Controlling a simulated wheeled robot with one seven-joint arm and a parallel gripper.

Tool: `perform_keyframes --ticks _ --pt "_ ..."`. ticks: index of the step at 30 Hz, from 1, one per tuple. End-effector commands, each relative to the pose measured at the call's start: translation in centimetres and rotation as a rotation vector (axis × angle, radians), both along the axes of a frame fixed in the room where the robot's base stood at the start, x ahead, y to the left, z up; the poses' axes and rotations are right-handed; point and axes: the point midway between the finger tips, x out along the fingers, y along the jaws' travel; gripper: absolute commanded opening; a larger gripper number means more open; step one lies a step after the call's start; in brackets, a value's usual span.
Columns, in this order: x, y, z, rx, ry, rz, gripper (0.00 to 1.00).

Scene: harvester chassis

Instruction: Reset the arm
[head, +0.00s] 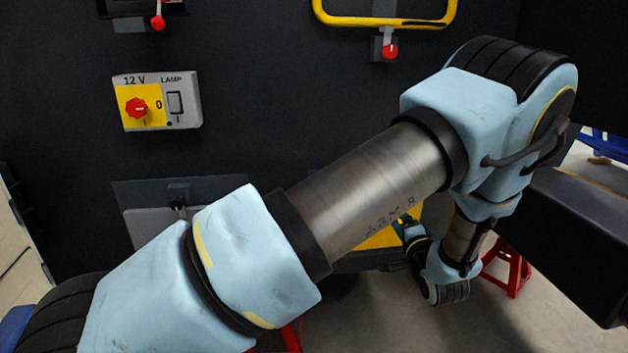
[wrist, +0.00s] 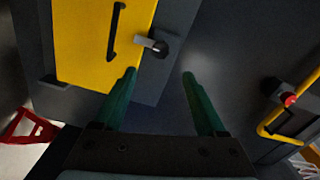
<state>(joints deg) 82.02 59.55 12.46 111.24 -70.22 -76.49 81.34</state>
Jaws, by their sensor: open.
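My arm crosses the head view, with light blue joints and a grey metal tube. My gripper (wrist: 160,80) shows in the wrist view as two dark green fingers set apart, open, with nothing between them. In the head view the gripper is mostly hidden behind my own arm; a bit of green shows near the lower middle. In the wrist view, a yellow panel (wrist: 85,45) with a black handle (wrist: 115,30) and a grey latch (wrist: 152,44) lies beyond the left finger. I cannot tell the exact gap between them.
A dark chassis wall carries a switch box (head: 185,102) with a red knob, a yellow bar handle (head: 385,21) and a red knob (head: 389,51) below it. A red stand (head: 510,268) is on the floor at right. A dark beam (head: 580,235) juts in at right.

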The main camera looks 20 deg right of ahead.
Motion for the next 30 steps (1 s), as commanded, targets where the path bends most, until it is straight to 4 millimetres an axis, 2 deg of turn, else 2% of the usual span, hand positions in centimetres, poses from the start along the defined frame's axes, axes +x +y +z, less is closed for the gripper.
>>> perform_keyframes --ticks 4,8,9,12,15,17,20,23,27,30 --pt "1.7 0.9 0.7 -0.045 0.057 0.007 0.73" --pt "5.7 3.6 2.1 -0.177 0.231 0.024 0.73" --pt "7.0 4.9 2.6 -0.234 0.301 0.033 0.73" --pt "9.4 8.6 3.9 -0.377 0.485 0.067 0.73" --pt "10.6 12.7 5.4 -0.511 0.655 0.119 0.73" --pt "10.6 15.4 6.4 -0.586 0.750 0.160 0.73" --pt "9.7 20.3 8.2 -0.697 0.900 0.243 0.73" --pt "7.7 25.4 10.0 -0.787 1.034 0.351 0.73" --pt "3.1 32.9 12.4 -0.879 1.185 0.547 0.73" --pt "-0.7 37.5 13.8 -0.917 1.255 0.698 0.73"
